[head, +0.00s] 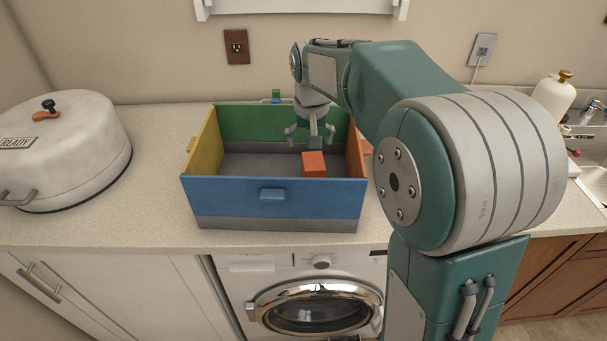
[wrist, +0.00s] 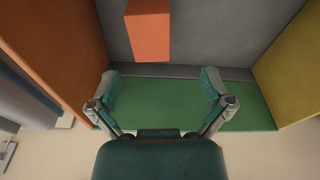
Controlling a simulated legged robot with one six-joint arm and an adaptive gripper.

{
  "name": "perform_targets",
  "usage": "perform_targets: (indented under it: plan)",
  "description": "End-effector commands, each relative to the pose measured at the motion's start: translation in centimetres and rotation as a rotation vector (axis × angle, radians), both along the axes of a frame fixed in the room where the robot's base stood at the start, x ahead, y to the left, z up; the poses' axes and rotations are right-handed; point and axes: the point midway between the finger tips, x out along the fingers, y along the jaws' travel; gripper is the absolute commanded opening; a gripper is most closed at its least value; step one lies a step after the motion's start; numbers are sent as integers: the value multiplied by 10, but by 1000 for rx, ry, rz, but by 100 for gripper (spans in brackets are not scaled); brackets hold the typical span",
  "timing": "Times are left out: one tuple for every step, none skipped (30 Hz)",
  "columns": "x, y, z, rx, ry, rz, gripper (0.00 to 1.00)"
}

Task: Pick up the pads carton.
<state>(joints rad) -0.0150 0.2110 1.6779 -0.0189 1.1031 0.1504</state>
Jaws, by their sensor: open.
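An orange carton (head: 314,165) stands inside a colourful open box (head: 225,189), near its orange right wall; I take it as the pads carton, though no label is readable. In the wrist view the carton (wrist: 148,38) is at the top, a little left of centre, beyond my fingertips. My gripper (head: 311,134) points down over the back part of the box, behind the carton. In the wrist view my gripper (wrist: 161,82) is open, with nothing between its fingers.
The box has blue front, yellow left, green back and orange right walls around a grey floor. A large white pot (head: 65,150) stands at the left. A small green-and-blue item (head: 276,96) is behind the box. A white bottle (head: 553,97) and sink are at the right.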

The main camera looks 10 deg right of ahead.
Motion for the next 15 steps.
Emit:
perform_targets:
  plan:
    - [1,-2,-8,1,5,-1,100]
    - [1,-2,-13,1,6,-1,100]
    - [2,-2,-20,1,5,-2,100]
    - [3,-2,-25,0,6,-1,100]
    - [3,-1,-30,0,6,-1,100]
    - [5,0,-37,-2,5,-1,100]
    - [5,0,-40,-3,5,-2,100]
    - [6,1,-44,-3,3,-2,100]
    - [6,2,-47,-5,3,-2,100]
    - [7,2,-49,-6,3,-1,100]
    - [7,2,-51,-6,3,-1,100]
    - [7,2,-53,-6,3,-1,100]
    - [8,2,-56,-6,3,-1,100]
    - [9,1,-60,-6,4,-1,100]
    - [10,0,-65,-5,5,-2,100]
